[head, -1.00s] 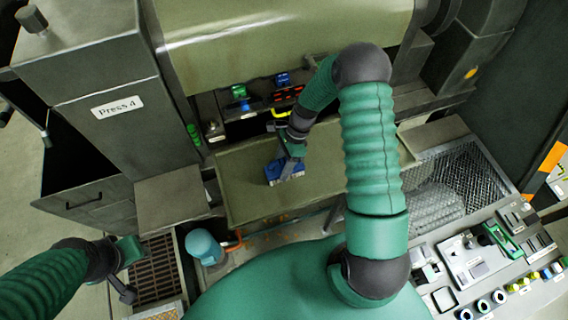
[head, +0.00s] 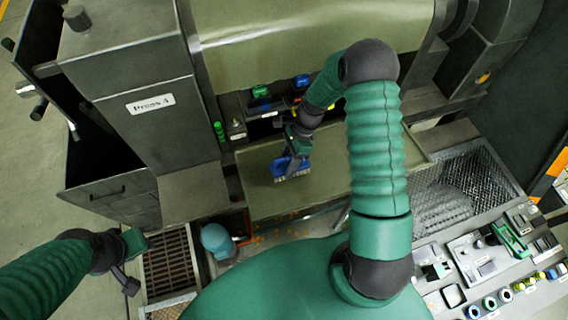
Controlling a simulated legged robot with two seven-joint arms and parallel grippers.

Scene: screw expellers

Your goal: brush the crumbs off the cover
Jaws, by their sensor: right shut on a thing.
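The cover is a flat olive-green panel (head: 350,178) with a raised rim, in the middle of the head view below the large rounded drum. My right gripper (head: 296,152) reaches down over the cover's left half and is shut on a blue brush (head: 283,166). The brush's pale bristles point down at the panel; whether they touch it I cannot tell. No crumbs stand out on the panel. Small orange crumbs (head: 262,238) lie on the strip below its front edge. My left gripper (head: 136,262) is at the lower left, away from the cover; its fingers are unclear.
A dark press housing labelled Press 4 (head: 150,103) stands left of the cover. A brown floor grate (head: 168,262) and a blue-grey rounded object (head: 217,240) are at lower left. A mesh guard (head: 462,185) and a control panel (head: 490,262) with several buttons are at right.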

